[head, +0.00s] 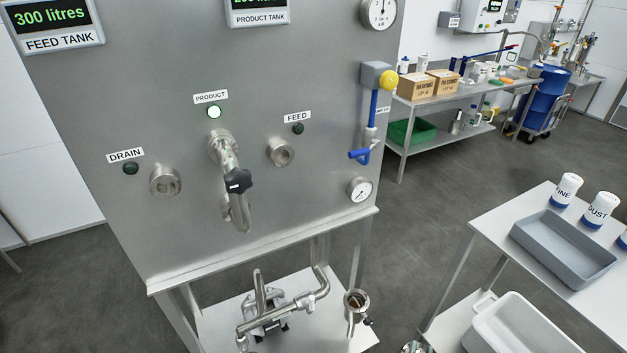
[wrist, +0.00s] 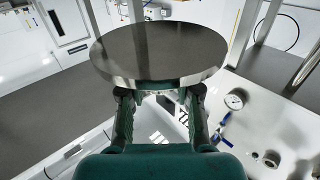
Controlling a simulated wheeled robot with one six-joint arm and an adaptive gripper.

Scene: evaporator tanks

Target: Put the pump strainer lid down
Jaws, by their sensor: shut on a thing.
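The pump strainer lid (wrist: 158,50) is a round, flat, shiny steel disc in the wrist view. My gripper (wrist: 158,93), with green fingers, is shut on it at the lid's near side. The lid hides what lies beyond it. In the head view the strainer body (head: 356,301) is a steel cup with its top open, standing on the low shelf right of the pump (head: 265,312). My gripper and the lid cannot be made out in the head view.
A steel panel (head: 325,120) with DRAIN, PRODUCT and FEED ports stands above the pump shelf. At right, a bench (head: 490,222) holds a grey tray (head: 562,252) and white bottles. A white tub (head: 520,325) sits lower. Dark floor (head: 425,195) lies between.

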